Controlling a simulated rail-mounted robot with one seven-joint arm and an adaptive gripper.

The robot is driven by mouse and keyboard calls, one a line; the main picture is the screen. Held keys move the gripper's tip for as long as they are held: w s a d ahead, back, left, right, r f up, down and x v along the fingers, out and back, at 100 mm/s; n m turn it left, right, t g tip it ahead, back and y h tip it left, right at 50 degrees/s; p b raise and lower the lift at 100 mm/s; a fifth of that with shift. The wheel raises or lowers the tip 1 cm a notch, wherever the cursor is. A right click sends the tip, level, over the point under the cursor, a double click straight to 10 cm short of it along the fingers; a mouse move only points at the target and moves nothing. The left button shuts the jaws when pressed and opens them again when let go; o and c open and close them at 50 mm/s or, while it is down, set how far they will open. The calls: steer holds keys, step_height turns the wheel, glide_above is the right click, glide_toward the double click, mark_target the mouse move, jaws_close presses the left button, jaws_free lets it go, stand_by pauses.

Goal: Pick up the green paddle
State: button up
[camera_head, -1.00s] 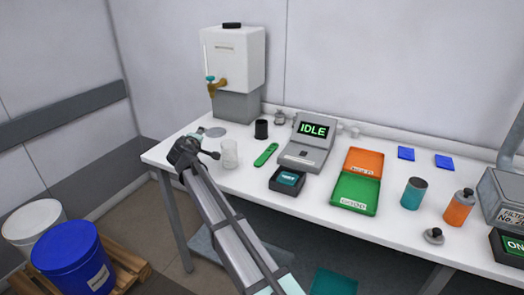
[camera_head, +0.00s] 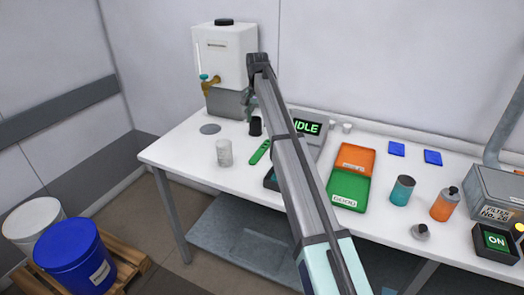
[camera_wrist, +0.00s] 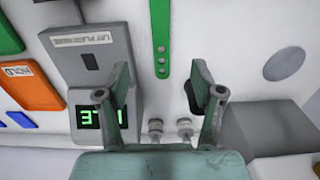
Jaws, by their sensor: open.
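The green paddle (camera_head: 260,151) lies flat on the white table in the head view, between a clear beaker and the device reading IDLE. In the wrist view the paddle (camera_wrist: 161,40) is a narrow green strip with a row of holes, running in from the top edge; its far part is cut off. My gripper (camera_head: 249,104) is raised beyond the paddle, by the dispenser's grey stand. In the wrist view my gripper (camera_wrist: 163,80) has its fingers spread, with nothing held between them. The paddle's holed end shows between and ahead of the fingers, apart from them.
The clear beaker (camera_head: 224,152) stands left of the paddle. A black cup (camera_head: 255,126) stands behind it and shows beside one finger in the wrist view. The IDLE device (camera_head: 309,128) is partly hidden by my arm. Green (camera_head: 348,191) and orange (camera_head: 356,158) trays lie right.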

steer(key=p, duration=0.2)
glide_above(258, 155)
steer(key=f, duration=1)
steer(key=shift+w, duration=0.2)
steer(key=shift+a+f+p, duration=0.1)
steer(key=shift+f+p, duration=1.15)
steer(key=shift+f, duration=1.35)
steer(key=c, duration=1.2)
